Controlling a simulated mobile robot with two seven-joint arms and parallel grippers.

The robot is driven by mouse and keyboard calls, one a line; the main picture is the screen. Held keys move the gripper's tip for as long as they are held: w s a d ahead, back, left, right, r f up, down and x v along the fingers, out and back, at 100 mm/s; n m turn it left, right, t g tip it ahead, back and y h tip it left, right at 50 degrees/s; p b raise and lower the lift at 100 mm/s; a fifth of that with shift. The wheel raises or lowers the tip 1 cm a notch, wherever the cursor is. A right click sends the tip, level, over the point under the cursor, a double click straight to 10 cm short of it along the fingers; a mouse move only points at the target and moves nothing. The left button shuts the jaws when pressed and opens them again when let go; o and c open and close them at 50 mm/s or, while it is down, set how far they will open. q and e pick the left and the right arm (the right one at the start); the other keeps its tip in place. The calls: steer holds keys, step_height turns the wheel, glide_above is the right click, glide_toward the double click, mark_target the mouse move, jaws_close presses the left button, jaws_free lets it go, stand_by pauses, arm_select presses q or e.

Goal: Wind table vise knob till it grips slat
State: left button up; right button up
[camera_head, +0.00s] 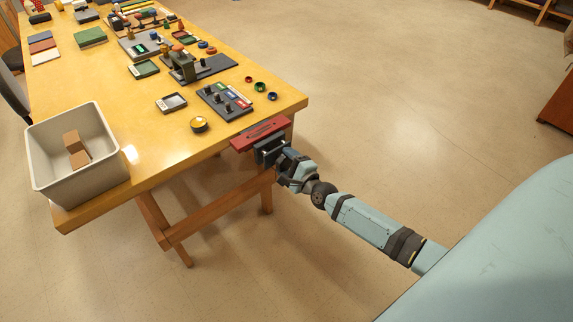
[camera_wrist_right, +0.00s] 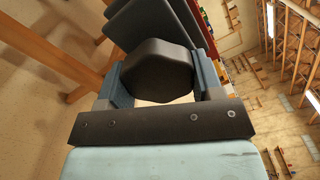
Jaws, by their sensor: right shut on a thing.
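The table vise (camera_head: 268,153) is at the near right edge of the wooden table (camera_head: 180,160), with dark plates facing outward. A long red piece (camera_head: 243,143) lies along the top of it at the table edge. I cannot tell surely whether this is the slat or how tightly it sits. My right gripper (camera_head: 283,159) reaches the vise from the right. In the right wrist view the dark, rounded, faceted knob (camera_wrist_right: 157,68) sits between my right gripper's blue-grey fingers, which are shut on it. Dark vise plates (camera_wrist_right: 178,20) stand behind the knob. My left gripper is out of view.
A grey bin (camera_head: 80,185) with brown blocks stands at the table's near left corner. A yellow round dish (camera_head: 199,124), a dark tray with knobs (camera_head: 222,103) and small coloured rings (camera_head: 260,86) lie near the vise. The floor right of the table is clear.

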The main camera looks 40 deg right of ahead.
steer(key=shift+f+m+b, duration=0.15)
steer(key=shift+m+b, duration=0.35)
steer(key=shift+m, duration=0.5)
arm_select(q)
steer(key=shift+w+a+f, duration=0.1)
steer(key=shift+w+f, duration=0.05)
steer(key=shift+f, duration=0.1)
arm_select(e)
steer(key=shift+m, duration=0.5)
arm_select(q)
steer(key=shift+b, duration=0.3)
arm_select(e)
steer(key=o, duration=0.9)
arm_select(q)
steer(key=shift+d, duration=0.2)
arm_select(e)
steer(key=shift+s, duration=0.1)
